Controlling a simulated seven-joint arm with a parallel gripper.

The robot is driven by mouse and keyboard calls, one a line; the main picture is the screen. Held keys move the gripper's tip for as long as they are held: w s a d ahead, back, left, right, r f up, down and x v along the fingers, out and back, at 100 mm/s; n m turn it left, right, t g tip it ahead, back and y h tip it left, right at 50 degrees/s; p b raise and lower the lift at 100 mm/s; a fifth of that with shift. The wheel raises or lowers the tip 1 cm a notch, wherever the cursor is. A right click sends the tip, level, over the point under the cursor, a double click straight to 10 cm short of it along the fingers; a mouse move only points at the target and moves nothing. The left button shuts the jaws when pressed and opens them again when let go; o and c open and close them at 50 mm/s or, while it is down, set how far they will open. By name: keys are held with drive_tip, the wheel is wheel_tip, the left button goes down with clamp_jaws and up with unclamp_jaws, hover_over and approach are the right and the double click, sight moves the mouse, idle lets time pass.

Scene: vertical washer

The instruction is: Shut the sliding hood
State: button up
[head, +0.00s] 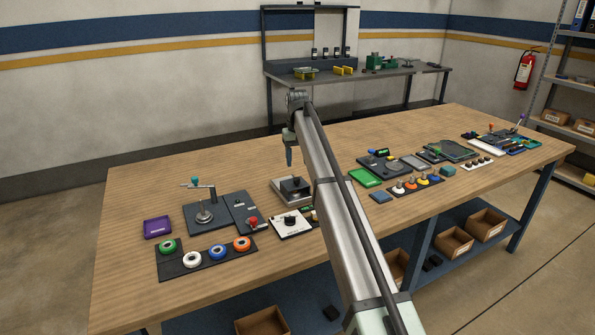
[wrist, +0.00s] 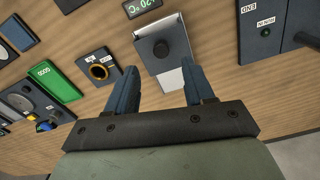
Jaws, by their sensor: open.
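The sliding hood (head: 292,185) appears to be the dark block with a round knob on a pale metal base, near the middle of the table. In the wrist view the dark hood (wrist: 176,37) with its knob lies ahead of my fingers. A pale strip of the base (wrist: 171,81) shows bare on the side nearer my gripper. My gripper (head: 289,158) hangs above the hood, pointing down. In the wrist view my gripper (wrist: 160,88) is open, with nothing between its blue fingers. No contact with the hood shows.
A white box with a black knob (head: 291,224) stands close in front of the hood. A dark panel (head: 243,212) lies to the left, and a green tray (head: 364,178) to the right. The table (head: 140,190) has bare wood at its far left and back.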

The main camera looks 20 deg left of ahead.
wheel_tip(320, 180, up, 6)
drive_tip(key=shift+r, duration=0.25)
idle(0.5)
